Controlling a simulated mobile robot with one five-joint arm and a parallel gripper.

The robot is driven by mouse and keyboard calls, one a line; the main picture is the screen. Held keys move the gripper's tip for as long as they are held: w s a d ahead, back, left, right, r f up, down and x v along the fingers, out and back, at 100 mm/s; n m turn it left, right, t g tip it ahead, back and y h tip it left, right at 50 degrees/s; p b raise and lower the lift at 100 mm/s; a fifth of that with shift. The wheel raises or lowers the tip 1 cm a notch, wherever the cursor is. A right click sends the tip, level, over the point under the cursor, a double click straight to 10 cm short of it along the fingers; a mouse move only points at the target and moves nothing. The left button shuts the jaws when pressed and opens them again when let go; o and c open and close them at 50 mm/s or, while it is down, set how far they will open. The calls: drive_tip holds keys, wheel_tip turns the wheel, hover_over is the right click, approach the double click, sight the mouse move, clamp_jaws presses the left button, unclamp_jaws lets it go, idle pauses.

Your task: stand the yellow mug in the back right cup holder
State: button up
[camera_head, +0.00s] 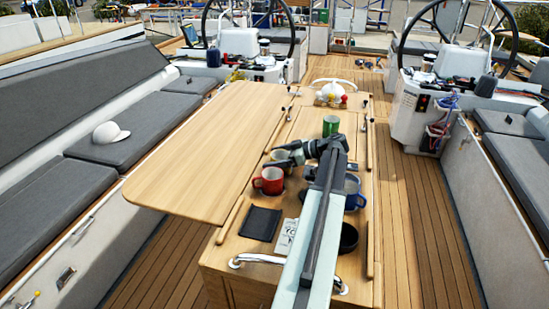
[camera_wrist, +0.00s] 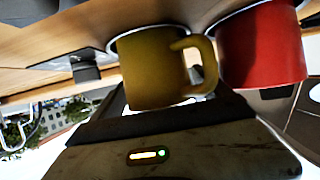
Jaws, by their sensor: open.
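The yellow mug (camera_head: 280,156) stands on the table's middle section, just behind the red mug (camera_head: 268,181), and is partly hidden by my gripper. My gripper (camera_head: 277,155) is open, pointing left, with its fingers at the yellow mug; I cannot tell whether they touch it. In the wrist view the yellow mug (camera_wrist: 155,72) fills the middle, its handle toward the red mug (camera_wrist: 262,45), with a dark part of my gripper close in front. The back right cup holder cannot be made out; my arm covers much of that side.
A blue mug (camera_head: 353,191) stands at the right, partly behind my arm. A green can (camera_head: 330,125) stands farther back. A black wallet (camera_head: 260,223) and a round black object (camera_head: 348,238) lie at the front. The left table leaf (camera_head: 200,160) is bare.

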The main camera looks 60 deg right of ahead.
drive_tip(key=p+v, duration=0.5)
drive_tip(key=v, duration=0.7)
drive_tip(key=shift+r, duration=0.25)
